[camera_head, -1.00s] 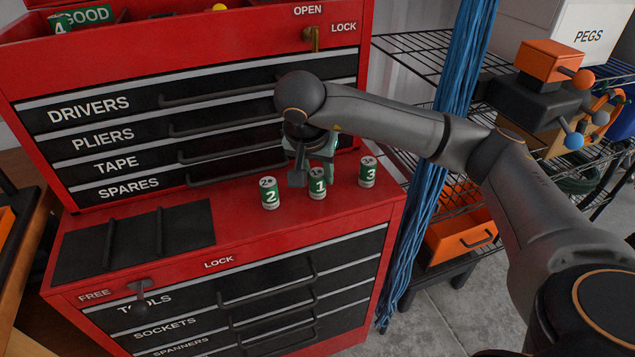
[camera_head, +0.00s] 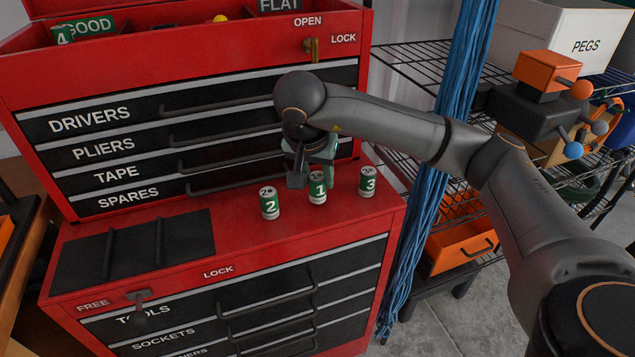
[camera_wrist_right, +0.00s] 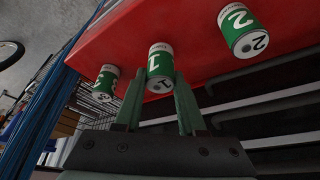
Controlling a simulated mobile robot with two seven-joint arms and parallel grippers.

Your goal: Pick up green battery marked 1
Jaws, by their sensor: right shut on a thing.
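The green battery marked 1 (camera_head: 317,188) stands upright on the red tool chest's lower top, between two like it. It also shows in the right wrist view (camera_wrist_right: 160,66). My right gripper (camera_head: 318,180) is at this battery, with a finger on each side, shut on it. In the right wrist view the fingertips (camera_wrist_right: 158,85) flank its body. The battery marked 2 (camera_head: 269,203) stands to the left and the battery marked 3 (camera_head: 367,181) to the right, both apart from the fingers. My left gripper is not in view.
A black slotted tray (camera_head: 135,245) lies on the chest top at left. A battery marked 4 (camera_head: 62,34) sits in the upper compartment by the GOOD label. Drawer handles stick out behind my gripper. Blue cables (camera_head: 440,170) and a wire shelf (camera_head: 410,60) stand right of the chest.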

